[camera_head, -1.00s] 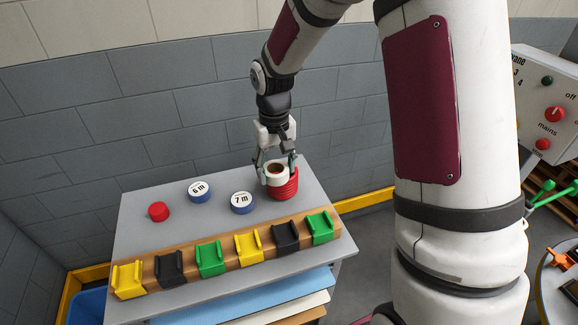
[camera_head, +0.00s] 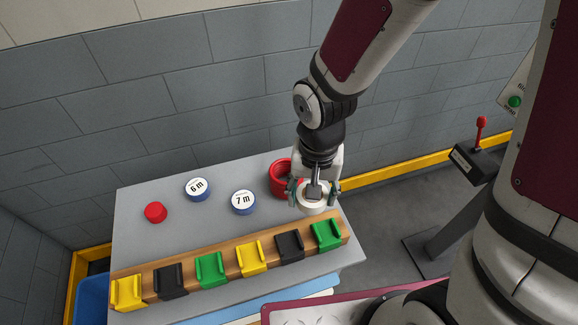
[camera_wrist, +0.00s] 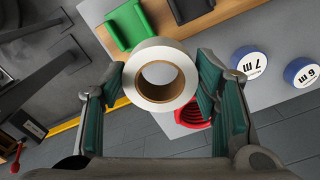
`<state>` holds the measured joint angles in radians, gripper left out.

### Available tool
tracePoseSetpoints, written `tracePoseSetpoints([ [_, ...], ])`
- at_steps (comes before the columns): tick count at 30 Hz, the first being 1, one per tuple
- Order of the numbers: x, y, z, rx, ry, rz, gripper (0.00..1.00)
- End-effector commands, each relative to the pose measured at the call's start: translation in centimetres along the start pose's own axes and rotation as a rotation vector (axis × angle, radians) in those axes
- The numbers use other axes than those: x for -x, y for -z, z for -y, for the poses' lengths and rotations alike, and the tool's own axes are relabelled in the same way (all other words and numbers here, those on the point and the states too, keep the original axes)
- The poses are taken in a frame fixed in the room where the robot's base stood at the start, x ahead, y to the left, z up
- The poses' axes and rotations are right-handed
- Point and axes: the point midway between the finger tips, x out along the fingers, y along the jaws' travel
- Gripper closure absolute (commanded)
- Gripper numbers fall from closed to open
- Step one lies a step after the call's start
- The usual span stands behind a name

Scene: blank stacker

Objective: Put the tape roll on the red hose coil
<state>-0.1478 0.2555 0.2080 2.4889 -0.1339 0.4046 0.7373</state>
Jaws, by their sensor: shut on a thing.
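My gripper (camera_head: 313,192) is shut on the white tape roll (camera_head: 312,209), which has a brown core. In the wrist view the tape roll (camera_wrist: 160,48) sits between the two green finger pads of my gripper (camera_wrist: 160,80). The red hose coil (camera_head: 277,180) stands on the grey table's right part, behind and left of the held roll in the head view. My gripper partly hides the coil there. In the wrist view the red hose coil (camera_wrist: 190,117) shows beyond the roll, partly hidden by the right finger.
Blue-and-white tape rolls marked 6 m (camera_head: 198,189) and 7 m (camera_head: 243,202) and a red round piece (camera_head: 155,212) lie on the grey table (camera_head: 150,185). A wooden rail (camera_head: 231,255) with several yellow, black and green holders runs along the front. A lever stand (camera_head: 470,165) is at right.

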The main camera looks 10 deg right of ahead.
Motion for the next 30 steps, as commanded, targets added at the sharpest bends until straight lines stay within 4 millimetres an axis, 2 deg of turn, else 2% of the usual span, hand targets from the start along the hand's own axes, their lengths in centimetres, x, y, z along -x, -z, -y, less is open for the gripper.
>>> tracePoseSetpoints([
  [2, 0.2, -1.3, -0.1, -0.014, 0.000, 0.000, 0.73],
  [5, 0.0, -1.1, 0.2, -0.025, 0.001, 0.000, 0.73],
  [21, -1.2, 10.0, 6.0, -0.025, 0.002, 0.000, 0.73],
  [25, -1.4, 11.7, 6.9, -0.025, 0.001, 0.000, 0.73],
  [30, -1.6, 12.4, 7.3, -0.024, 0.000, 0.001, 0.73],
])
